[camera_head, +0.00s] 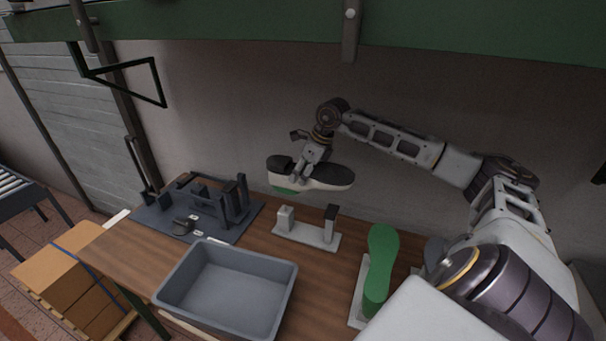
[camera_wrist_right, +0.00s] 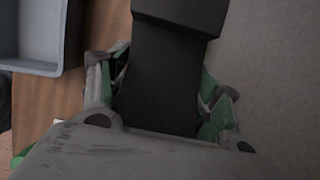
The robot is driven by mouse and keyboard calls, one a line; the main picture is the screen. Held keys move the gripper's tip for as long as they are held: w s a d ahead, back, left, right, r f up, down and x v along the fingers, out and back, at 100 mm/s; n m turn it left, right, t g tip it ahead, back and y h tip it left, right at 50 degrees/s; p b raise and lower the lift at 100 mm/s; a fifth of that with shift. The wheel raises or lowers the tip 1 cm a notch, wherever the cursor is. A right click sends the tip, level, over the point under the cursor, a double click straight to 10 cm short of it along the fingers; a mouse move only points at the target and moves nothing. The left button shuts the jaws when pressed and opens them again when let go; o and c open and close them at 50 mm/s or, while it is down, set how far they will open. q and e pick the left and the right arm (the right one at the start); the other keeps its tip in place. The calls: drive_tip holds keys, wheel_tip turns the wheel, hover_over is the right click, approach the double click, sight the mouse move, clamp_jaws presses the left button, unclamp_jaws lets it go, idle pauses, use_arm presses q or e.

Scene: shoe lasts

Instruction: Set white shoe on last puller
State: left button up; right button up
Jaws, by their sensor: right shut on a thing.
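The white shoe (camera_head: 322,184) is held upside down in the air, its black sole (camera_head: 330,173) facing up. A green part (camera_head: 285,190), perhaps a last, shows below its left end. My right gripper (camera_head: 312,158) is shut on the shoe from above. In the right wrist view the dark sole (camera_wrist_right: 165,75) lies between the fingers (camera_wrist_right: 160,95). A dark grey fixture with uprights (camera_head: 232,203), perhaps the last puller, stands at the table's back left, below and left of the shoe. A white-based stand with two posts (camera_head: 308,234) is below the shoe. My left gripper is not in view.
A grey bin (camera_head: 283,291) stands at the table's front. A green last (camera_head: 380,262) sits sole up on a white base at the right. Bare wooden table (camera_head: 120,256) shows at the left. Cardboard boxes (camera_head: 66,283) stand on a pallet beyond it. A wall is behind.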

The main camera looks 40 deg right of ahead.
use_arm(q)
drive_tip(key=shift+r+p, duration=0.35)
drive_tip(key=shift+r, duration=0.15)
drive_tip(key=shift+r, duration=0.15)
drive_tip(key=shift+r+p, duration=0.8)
drive_tip(key=shift+p, duration=0.15)
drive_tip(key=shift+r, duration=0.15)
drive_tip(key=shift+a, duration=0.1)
